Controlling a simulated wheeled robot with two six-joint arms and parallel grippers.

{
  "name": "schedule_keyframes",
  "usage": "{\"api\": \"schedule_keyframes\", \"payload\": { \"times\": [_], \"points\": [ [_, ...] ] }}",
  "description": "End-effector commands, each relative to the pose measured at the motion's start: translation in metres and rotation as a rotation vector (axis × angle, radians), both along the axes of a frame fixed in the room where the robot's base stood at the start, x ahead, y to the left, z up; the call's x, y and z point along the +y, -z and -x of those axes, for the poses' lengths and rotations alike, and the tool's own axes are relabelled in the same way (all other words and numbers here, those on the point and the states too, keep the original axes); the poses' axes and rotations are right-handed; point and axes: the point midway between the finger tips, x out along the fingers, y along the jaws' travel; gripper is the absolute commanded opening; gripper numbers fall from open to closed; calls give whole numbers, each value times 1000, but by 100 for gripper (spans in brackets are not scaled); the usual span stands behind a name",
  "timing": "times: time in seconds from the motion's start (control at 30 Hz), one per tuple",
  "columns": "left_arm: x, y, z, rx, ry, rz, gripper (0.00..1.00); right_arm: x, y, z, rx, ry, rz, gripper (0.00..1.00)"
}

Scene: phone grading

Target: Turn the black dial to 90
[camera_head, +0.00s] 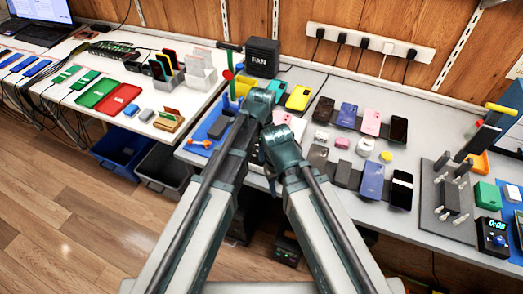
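My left gripper (262,100) is over the left part of the white phone table, far to the left of that box. Its fingers are too small and hidden to tell open from shut. My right arm ends beside it, pointing at the same area; its fingers are hidden by the arm itself. Neither arm is near the box.
Several phones lie in rows on the white table (325,215). A grey board with black holders (450,199) and a green box (487,196) stand near the black box. A black FAN box (262,57) and a power strip (370,42) are at the back. Blue and grey bins are on the floor.

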Motion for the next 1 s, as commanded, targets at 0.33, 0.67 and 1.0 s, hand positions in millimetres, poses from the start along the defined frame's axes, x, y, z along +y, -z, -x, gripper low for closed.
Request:
{"api": "schedule_keyframes", "payload": {
  "times": [0.33,0.67,1.0],
  "points": [
    [0,0,0,0,-1,0,65,0,0,0,0,0,0,50],
    [0,-9,0,0,-1,0,65,0,-9,0,0,0,0,50],
    [0,-51,0,0,-1,0,65,0,-51,0,0,0,0,50]
  ]
}}
